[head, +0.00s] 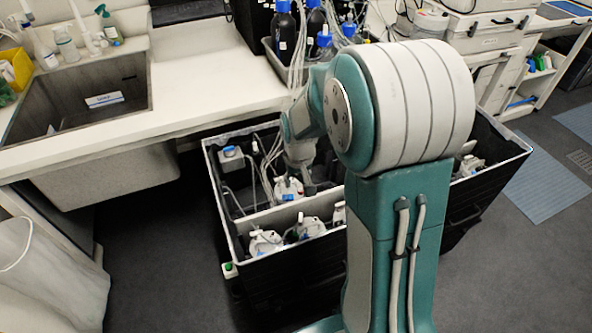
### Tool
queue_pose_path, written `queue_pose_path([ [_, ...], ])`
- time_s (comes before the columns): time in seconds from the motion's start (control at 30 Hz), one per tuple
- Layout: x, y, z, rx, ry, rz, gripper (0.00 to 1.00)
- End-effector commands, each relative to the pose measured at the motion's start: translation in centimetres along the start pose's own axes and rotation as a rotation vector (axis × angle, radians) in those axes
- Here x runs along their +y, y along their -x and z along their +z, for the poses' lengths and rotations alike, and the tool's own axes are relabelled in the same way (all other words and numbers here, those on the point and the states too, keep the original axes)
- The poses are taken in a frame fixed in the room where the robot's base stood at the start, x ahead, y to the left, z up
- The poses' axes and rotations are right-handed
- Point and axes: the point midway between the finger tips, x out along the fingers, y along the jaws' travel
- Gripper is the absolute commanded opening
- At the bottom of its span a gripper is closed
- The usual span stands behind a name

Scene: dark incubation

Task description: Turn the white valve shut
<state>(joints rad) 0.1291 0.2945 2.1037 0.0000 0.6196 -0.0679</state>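My gripper (304,181) points down into a black open crate (214,190), in the middle of the head view. Its fingertips are small and close to a white container (285,193) with blue marks on top. I cannot tell whether they touch it or whether they are open or shut. I cannot make out the white valve for certain; the white fittings near the fingertips are too small to tell apart. My arm hides much of the right part of the crate.
More white containers (264,241) stand in the crate's front compartment, beyond a grey divider. Thin tubes (296,60) run down from dark bottles (284,32) on the white counter (200,92). A sink (75,105) lies left. A white bin (45,280) stands at the lower left.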

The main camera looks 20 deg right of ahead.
Motion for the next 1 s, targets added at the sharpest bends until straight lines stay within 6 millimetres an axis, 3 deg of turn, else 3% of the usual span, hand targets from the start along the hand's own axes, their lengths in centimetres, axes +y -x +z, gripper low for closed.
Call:
queue_pose_path([
  [0.3,-1.0,5.1,1.6,0.060,0.010,0.001,0.53],
  [0.5,-1.4,7.3,2.6,0.085,0.014,0.000,0.53],
  [1.0,-1.5,7.8,2.9,0.091,0.012,0.000,0.53],
])
